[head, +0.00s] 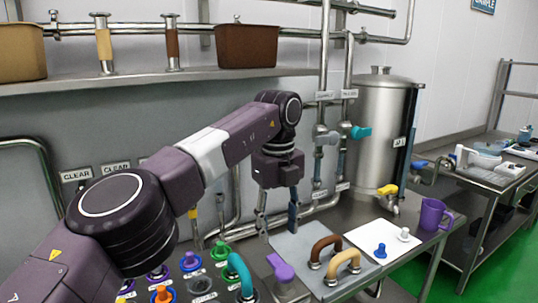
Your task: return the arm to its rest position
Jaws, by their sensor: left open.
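My left arm comes in from the lower left and bends at a high joint, and its gripper (277,222) points down. The gripper is open, with its two fingers apart and nothing seen between them. It hangs behind and left of a brown curved handle (323,250) and a tan curved handle (343,264). A grey plate (290,242) lies below and in front of it. The exact height of the fingertips above the bench is hard to tell. My right gripper is not in view.
A steel tank (381,140) with a yellow-handled tap (388,190) stands right of the pipes (322,100). A purple mug (432,214) and a white sheet (375,237) with small knobs lie right. Coloured knobs (191,262) crowd the front. A shelf (150,80) runs above.

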